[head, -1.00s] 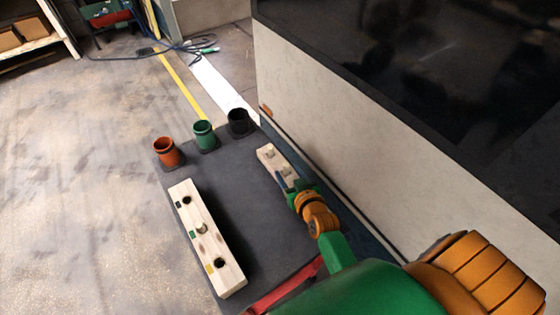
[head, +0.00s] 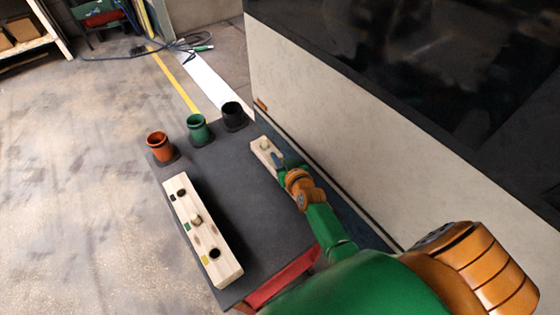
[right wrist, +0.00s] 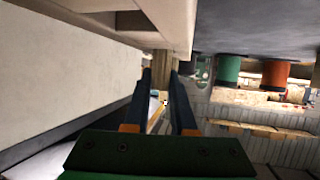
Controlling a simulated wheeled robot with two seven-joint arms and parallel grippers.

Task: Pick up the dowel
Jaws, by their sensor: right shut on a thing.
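My right gripper (head: 279,163) is at the near end of a small pale wooden block (head: 259,143) on the dark table. In the right wrist view, its two dark fingers (right wrist: 162,84) are shut on an upright wooden dowel (right wrist: 161,65). The arm and fingers hide this dowel in the head view. The dowel's end lies close against the block, and I cannot tell whether it is clear of it. My left gripper is out of view.
A long wooden block (head: 205,236) at the table's left has dark holes, a dowel in the middle and coloured squares. Orange (head: 158,147), green (head: 198,130) and black (head: 233,115) cups stand at the far edge. A pale wall panel (head: 330,140) runs close along the right.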

